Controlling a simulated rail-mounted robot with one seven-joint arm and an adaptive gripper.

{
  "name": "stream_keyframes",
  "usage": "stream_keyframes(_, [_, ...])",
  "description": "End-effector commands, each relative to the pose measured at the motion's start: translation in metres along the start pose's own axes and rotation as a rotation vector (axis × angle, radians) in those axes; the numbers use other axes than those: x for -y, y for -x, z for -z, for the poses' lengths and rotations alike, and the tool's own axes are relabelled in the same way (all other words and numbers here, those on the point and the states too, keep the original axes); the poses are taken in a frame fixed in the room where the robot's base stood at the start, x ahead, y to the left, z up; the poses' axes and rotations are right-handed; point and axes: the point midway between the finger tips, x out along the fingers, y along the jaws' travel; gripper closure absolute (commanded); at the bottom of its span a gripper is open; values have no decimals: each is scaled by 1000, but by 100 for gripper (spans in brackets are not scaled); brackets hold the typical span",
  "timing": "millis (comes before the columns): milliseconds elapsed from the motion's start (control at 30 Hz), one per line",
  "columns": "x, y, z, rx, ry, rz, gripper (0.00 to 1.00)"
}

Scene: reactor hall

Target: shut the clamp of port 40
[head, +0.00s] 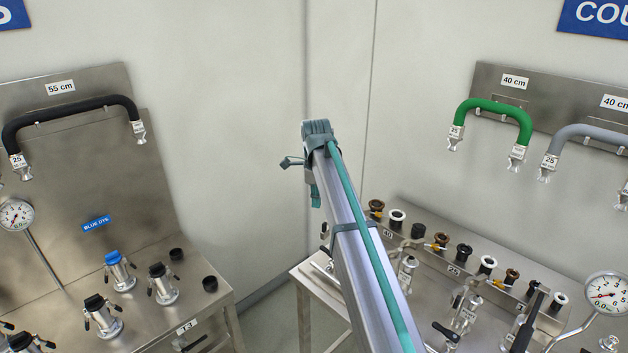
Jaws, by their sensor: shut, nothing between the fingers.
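A grey beam of mine with a teal cable (365,245) rises through the middle of the head view. A small label reading 40 (388,233) is on the front of a metal rack on the right bench. Below it stands a short metal port fitting (407,268), just right of the beam. A dark lever-like part (322,262) shows at the bench's left end, partly hidden by the beam. I cannot tell which fitting is port 40 or how its clamp stands.
The rack (425,254) carries several black, white and brown rings. A pressure gauge (606,290) stands at the right. Green (497,112) and grey hoses hang on the wall panel above. The left bench (195,285) holds several capped ports. A gap separates the benches.

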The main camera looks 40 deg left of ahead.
Motion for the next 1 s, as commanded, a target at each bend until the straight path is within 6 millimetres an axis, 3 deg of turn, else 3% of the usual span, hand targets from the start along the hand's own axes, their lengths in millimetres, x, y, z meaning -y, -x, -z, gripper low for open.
stream_keyframes(67, [1,10,6,-2,-14,-32,100])
stream_keyframes(267, [-2,5,9,-4,-22,-52,100])
stream_keyframes(1000, [-4,-49,9,-4,-20,-49,100])
